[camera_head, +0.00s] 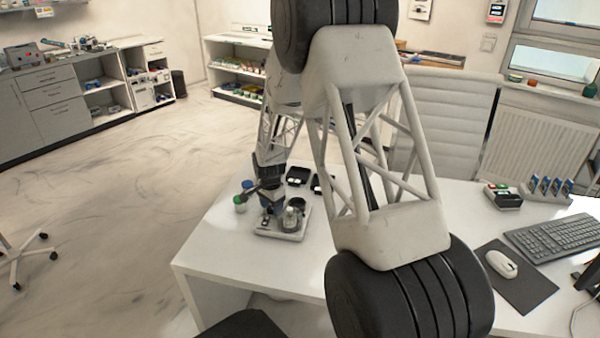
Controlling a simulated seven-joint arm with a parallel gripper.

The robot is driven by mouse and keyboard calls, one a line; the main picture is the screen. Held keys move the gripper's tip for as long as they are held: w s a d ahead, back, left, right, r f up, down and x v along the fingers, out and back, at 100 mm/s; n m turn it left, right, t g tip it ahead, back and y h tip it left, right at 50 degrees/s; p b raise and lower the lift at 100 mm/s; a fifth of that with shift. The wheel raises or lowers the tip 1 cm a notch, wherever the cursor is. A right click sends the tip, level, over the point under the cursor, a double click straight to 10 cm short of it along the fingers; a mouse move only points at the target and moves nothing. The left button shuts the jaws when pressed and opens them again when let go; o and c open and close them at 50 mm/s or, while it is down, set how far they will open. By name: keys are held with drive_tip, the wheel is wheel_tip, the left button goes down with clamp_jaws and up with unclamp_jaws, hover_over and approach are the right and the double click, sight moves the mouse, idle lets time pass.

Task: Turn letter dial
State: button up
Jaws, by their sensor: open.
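My gripper (268,203) is small in view, at the far end of my arm. It points down over a white tray (262,234) on the desk's left part, with its jaws open. Small items crowd the tray, among them a clear and metallic round piece (292,218) and a dark round piece (297,203) to the right of the jaws. I cannot pick out which item is the letter dial, and no letters are legible. I cannot tell whether the jaws touch anything. My arm hides the middle of the desk.
Green-topped pots (240,204) stand left of the tray, and black boxes (298,175) lie behind it. A keyboard (552,240), a mouse (502,263) and a small box (503,196) are at the right. The desk's front left corner (212,262) is bare.

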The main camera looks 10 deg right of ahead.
drive_tip(key=shift+r, duration=0.15)
drive_tip(key=r, duration=0.8)
drive_tip(key=shift+s+d+r, duration=0.15)
drive_tip(key=shift+s, duration=0.05)
drive_tip(key=s+d+r+n, duration=0.1)
drive_tip(key=s+d+r, duration=0.2)
drive_tip(key=s+r, duration=0.5)
drive_tip(key=s+d+r+n+t, duration=0.1)
drive_tip(key=s+d+r, duration=0.3)
drive_tip(key=s+r, duration=0.4)
drive_tip(key=shift+s+n, duration=0.25)
drive_tip(key=shift+n, duration=0.55)
drive_tip(key=shift+s+d+r, duration=0.1)
drive_tip(key=shift+r, duration=0.1)
drive_tip(key=s+d+r+n, duration=0.2)
drive_tip(key=s, duration=0.9)
drive_tip(key=s+d+r+n+t, duration=0.1)
drive_tip(key=s+d+r+n, duration=0.1)
drive_tip(key=s, duration=0.9)
drive_tip(key=s+d+r+n, duration=0.2)
drive_tip(key=s+d, duration=0.1)
drive_tip(key=s, duration=0.9)
drive_tip(key=shift+r+n+t, duration=0.25)
drive_tip(key=shift+n+t, duration=0.05)
drive_tip(key=shift+n, duration=0.1)
